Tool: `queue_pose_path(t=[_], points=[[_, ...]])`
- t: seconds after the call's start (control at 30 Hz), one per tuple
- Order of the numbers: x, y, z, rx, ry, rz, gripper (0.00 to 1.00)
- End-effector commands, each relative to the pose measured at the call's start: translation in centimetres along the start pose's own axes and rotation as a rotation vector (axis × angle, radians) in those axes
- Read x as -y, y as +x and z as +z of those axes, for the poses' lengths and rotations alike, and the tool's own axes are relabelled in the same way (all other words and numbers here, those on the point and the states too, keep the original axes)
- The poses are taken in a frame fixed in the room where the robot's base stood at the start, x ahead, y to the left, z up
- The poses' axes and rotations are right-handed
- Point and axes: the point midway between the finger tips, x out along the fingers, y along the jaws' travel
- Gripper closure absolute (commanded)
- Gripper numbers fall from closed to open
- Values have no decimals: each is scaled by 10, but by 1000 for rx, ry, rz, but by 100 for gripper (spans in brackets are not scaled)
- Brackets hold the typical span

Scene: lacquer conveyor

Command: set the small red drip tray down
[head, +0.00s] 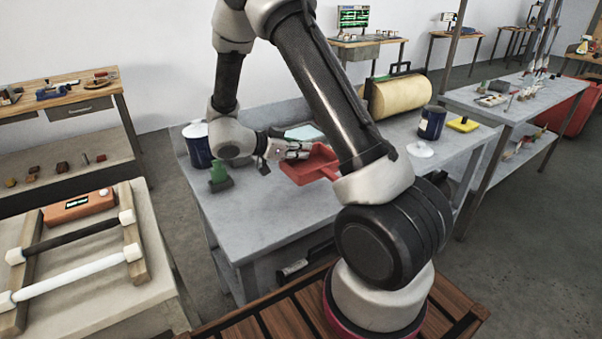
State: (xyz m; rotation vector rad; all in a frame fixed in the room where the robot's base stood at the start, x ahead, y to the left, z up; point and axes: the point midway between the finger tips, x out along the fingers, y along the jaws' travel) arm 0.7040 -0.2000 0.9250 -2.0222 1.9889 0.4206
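The small red drip tray (304,176) is a shallow red tray over the grey worktable (225,222), near its middle. My gripper (303,152) reaches in from the left, and its fingers lie close together at the tray's back left rim. It looks shut on that rim, though the finger contact is small in view. My forearm hides the tray's right part. Whether the tray's underside touches the table cannot be told.
A green item on a dark block (219,180) and a dark blue can (198,148) stand at left. A cream roll (398,95), another blue can (432,122), a white lidded piece (420,149) and a yellow block (463,124) lie right. The table's front left is clear.

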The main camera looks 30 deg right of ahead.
Motion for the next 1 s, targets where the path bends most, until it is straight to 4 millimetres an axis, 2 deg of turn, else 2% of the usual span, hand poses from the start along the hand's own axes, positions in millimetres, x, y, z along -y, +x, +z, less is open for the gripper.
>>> queue_pose_path(t=[0.1,0.27,0.5,0.87,0.9,1.0], points=[[0,7,16,0,-2,-1,100],[1,12,28,0,-1,-1,100],[1,25,59,0,0,-1,100],[1,26,62,0,0,-2,100],[1,26,62,1,1,-2,90],[1,26,62,0,1,-2,73]])
